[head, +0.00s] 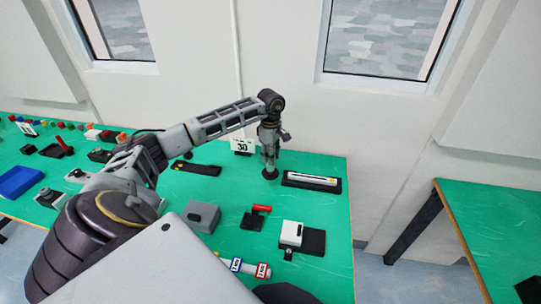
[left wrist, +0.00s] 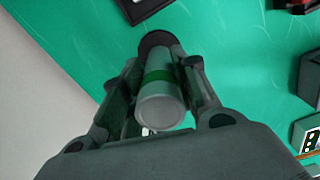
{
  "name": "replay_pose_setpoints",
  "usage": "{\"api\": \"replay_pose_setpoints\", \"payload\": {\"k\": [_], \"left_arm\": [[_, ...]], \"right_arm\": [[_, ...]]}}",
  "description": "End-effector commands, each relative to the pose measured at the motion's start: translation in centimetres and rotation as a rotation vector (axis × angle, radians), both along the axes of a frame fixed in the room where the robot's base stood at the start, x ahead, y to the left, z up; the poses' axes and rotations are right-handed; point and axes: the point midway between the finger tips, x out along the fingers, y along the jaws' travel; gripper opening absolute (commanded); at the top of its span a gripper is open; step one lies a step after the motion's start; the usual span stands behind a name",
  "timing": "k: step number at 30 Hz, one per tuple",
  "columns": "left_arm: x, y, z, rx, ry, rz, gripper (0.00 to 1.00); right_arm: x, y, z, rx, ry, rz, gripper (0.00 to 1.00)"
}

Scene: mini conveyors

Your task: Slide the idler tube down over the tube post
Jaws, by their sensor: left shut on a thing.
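My left gripper (head: 270,160) points down at the far side of the green table and is shut on the idler tube. In the left wrist view the idler tube (left wrist: 161,100) is a grey cylinder with a green band, held between the two fingers (left wrist: 158,88). Beyond its far end is a dark round base (left wrist: 156,38), which seems to belong to the tube post; it also shows in the head view (head: 270,174), right under the gripper. The post's shaft is hidden, so I cannot tell whether the tube is around it. My right gripper is not in view.
A black tray with a white bar (head: 312,181) lies just right of the gripper. A number 30 sign (head: 242,146) stands behind left. A grey block (head: 202,216), a red-and-black piece (head: 256,216) and a white block on a black plate (head: 292,232) are nearer. The wall is close behind.

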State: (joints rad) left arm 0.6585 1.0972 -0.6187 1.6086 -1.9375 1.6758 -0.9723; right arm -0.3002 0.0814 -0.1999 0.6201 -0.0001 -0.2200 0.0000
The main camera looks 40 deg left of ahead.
Motion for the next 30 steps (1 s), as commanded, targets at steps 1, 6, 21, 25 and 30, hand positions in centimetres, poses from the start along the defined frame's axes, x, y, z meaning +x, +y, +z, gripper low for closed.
{"api": "replay_pose_setpoints", "payload": {"k": [1,6,21,25,30], "left_arm": [[0.0,0.0,-0.1,0.0,0.0,0.0,0.02],[0.0,0.0,-0.4,0.0,-0.001,0.0,0.02],[0.0,0.0,-1.1,0.0,-0.001,0.0,0.02],[0.0,0.0,-1.3,0.0,-0.001,0.0,0.02],[0.0,0.0,-1.5,0.0,-0.001,0.0,0.31]], "right_arm": [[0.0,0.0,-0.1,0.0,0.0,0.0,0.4],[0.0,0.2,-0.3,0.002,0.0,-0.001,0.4],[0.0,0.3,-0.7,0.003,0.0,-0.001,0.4],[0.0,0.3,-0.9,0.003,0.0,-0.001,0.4],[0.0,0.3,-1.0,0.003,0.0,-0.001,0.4]]}}
